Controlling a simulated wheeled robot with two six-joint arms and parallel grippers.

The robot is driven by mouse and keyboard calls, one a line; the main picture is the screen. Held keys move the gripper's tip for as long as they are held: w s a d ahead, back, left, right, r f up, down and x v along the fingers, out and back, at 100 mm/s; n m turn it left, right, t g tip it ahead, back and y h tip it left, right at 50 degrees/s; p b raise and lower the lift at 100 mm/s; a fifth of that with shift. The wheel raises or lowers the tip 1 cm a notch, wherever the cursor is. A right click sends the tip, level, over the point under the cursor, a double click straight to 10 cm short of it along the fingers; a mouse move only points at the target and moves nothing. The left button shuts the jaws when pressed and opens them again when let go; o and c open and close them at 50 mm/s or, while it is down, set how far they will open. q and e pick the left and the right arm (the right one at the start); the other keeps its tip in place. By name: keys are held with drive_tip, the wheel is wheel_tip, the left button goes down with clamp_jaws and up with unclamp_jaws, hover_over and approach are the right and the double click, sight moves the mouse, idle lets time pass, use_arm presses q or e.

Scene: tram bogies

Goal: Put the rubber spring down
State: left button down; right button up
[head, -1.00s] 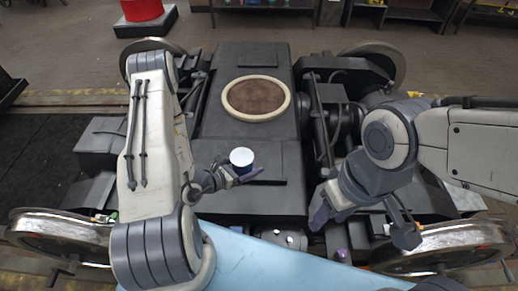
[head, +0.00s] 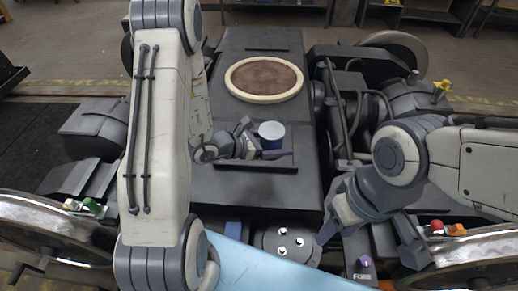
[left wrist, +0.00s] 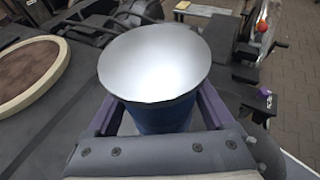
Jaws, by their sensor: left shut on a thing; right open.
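The rubber spring (head: 271,130) is a short blue cylinder with a pale flat top. It stands upright in the jaws of my left gripper (head: 266,145), which is shut on it. In the left wrist view the spring (left wrist: 155,62) fills the middle, between the purple fingers. In the head view it appears over a shallow dark tray (head: 289,165) on the bogie frame (head: 250,190). Its underside is hidden, so I cannot tell whether it touches anything. My right gripper (head: 365,245) is open and empty, near the front right of the bogie.
A round brown pad with a cream rim (head: 264,78) lies on the frame beyond the spring. A light blue surface (head: 270,277) lies in front, beside a dark part with white studs (head: 283,243). Steel wheels (head: 40,235) stand at the corners. My left arm hides part of the bogie.

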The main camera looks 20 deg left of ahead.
use_arm(q)
drive_tip(key=w+a+f, duration=0.2)
drive_tip(key=w, duration=0.1)
drive_tip(key=w+a+f, duration=0.2)
drive_tip(key=w, duration=0.1)
drive_tip(key=w+a+f, duration=0.2)
drive_tip(key=a, duration=0.1)
drive_tip(key=shift+w+f+p, duration=0.35)
drive_tip(key=shift+w, duration=0.05)
drive_tip(key=shift+f, duration=2)
drive_tip(key=shift+f, duration=0.1)
drive_tip(key=shift+f, duration=0.15)
unclamp_jaws()
